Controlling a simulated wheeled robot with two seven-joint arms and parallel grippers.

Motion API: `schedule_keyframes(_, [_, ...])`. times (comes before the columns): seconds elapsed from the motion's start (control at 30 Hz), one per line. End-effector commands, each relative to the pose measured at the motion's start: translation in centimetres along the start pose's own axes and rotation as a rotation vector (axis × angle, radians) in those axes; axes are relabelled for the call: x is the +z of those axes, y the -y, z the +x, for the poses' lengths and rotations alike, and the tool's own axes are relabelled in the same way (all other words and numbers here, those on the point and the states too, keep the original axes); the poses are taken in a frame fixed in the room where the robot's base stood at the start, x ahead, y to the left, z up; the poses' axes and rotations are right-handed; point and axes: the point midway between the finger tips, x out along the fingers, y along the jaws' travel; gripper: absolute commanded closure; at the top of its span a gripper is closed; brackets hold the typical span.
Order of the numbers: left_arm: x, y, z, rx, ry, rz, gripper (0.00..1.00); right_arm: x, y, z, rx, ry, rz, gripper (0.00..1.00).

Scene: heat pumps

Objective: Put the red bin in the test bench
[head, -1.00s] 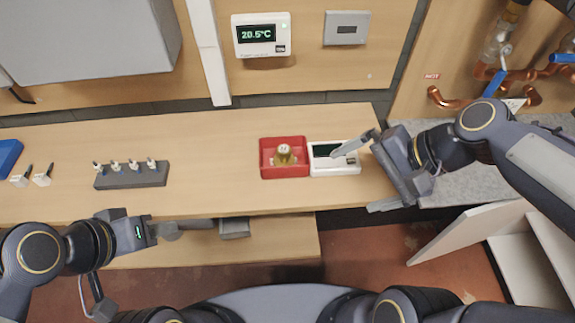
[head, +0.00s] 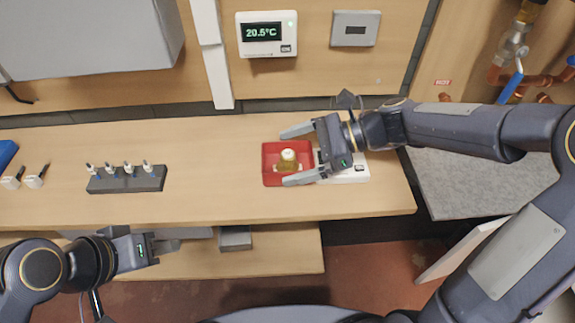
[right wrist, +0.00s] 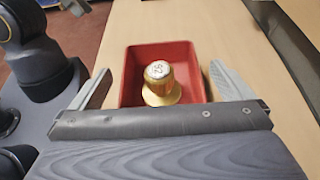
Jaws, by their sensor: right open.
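The red bin (head: 271,177) stands on the wooden worktop and holds a brass part with a white marked top (head: 288,157). My right gripper (head: 286,158) is open over the bin in the head view, its fingers pointing left. In the right wrist view the bin (right wrist: 128,92) lies ahead between the two spread fingers (right wrist: 163,85); I cannot tell whether they touch it. My left gripper (head: 176,240) is low at the left, in front of the worktop edge, away from the bin. A grey surface with copper pipes (head: 478,185) at the right may be the test bench.
A white device (head: 357,172) stands right beside the bin, partly hidden by my right gripper. A grey rack with several small parts (head: 127,180) is on the worktop at left. The worktop between rack and bin is clear.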

Motion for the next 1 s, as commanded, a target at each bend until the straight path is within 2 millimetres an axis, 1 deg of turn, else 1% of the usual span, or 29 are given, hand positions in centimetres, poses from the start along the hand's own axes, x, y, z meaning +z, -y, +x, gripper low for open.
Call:
schedule_keyframes(0.03, [0.1, 0.1, 0.1, 0.0, 0.0, 0.0, 0.64, -0.1, -0.1, 0.7, 0.003, 0.0, 0.0, 0.0])
schedule_keyframes(0.13, [0.1, 0.1, 0.1, 0.0, 0.0, 0.0, 0.64, -0.1, 0.0, 1.5, 0.002, -0.001, 0.0, 0.0])
schedule_keyframes(0.37, [0.1, 0.1, 0.1, 0.0, 0.0, 0.0, 0.64, 0.0, 0.0, 1.7, 0.0, -0.001, 0.0, 0.0])
schedule_keyframes(0.47, [0.1, 0.1, 0.1, 0.0, 0.0, 0.0, 0.64, -0.1, 0.0, 1.7, -0.001, -0.001, 0.0, 0.1])
schedule_keyframes(0.8, [0.1, 0.1, 0.1, 0.0, 0.0, 0.0, 0.64, -0.1, 0.0, 1.7, -0.001, -0.001, -0.001, 0.55])
schedule_keyframes(0.83, [0.1, 0.1, 0.1, 0.0, 0.0, 0.0, 0.64, 0.1, 0.0, 1.6, -0.001, 0.0, -0.002, 0.55])
schedule_keyframes(0.87, [0.1, 0.1, 0.1, 0.0, 0.0, 0.0, 0.64, 0.1, 0.0, 1.6, -0.001, 0.0, -0.002, 0.59])
schedule_keyframes(1.0, [0.1, 0.1, 0.1, 0.0, 0.0, 0.0, 0.64, 0.1, 0.0, 1.6, -0.001, 0.0, -0.002, 0.59])
